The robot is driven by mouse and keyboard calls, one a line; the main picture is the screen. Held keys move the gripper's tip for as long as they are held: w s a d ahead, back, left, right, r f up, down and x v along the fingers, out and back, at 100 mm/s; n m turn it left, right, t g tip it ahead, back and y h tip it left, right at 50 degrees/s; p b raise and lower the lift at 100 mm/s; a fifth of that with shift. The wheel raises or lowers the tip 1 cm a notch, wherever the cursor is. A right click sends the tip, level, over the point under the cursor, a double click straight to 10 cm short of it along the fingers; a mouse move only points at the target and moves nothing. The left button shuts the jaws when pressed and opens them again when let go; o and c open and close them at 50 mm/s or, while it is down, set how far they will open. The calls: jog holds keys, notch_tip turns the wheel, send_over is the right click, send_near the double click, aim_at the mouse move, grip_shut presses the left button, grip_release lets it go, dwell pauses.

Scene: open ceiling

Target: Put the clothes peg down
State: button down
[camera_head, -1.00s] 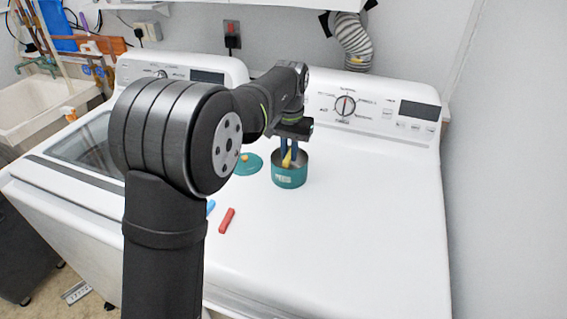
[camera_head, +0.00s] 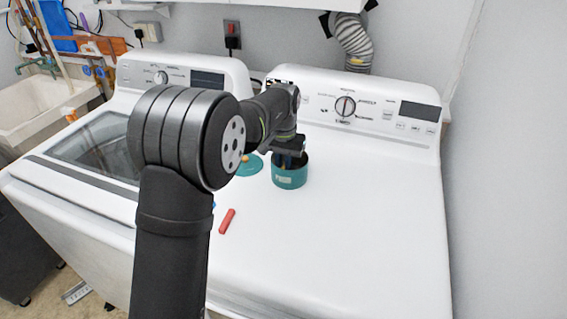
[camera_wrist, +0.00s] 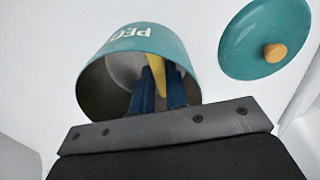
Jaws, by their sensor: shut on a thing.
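My gripper (camera_head: 287,161) points down into a teal pot (camera_head: 289,179) on top of the white machine. In the wrist view my blue fingers (camera_wrist: 158,82) are shut on a yellow clothes peg (camera_wrist: 155,64), inside the mouth of the pot (camera_wrist: 172,45). The pot's wall carries white lettering, partly cut off. In the head view the pot's rim and my fingers mostly hide the yellow peg. Whether the peg touches the pot's bottom I cannot tell.
A red peg (camera_head: 227,221) lies on the machine top, in front of the pot. A blue piece (camera_head: 213,205) shows slightly beside my arm. A teal lid with a wooden knob (camera_wrist: 265,40) lies beside the pot. The machine top to the right is clear.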

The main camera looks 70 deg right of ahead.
jog(key=shift+f, duration=0.35)
jog(key=c, duration=1.7)
grip_release()
notch_tip(320, 180, up, 13)
jog(key=shift+r, duration=0.15)
notch_tip(320, 180, down, 14)
jog(key=shift+r, duration=0.55)
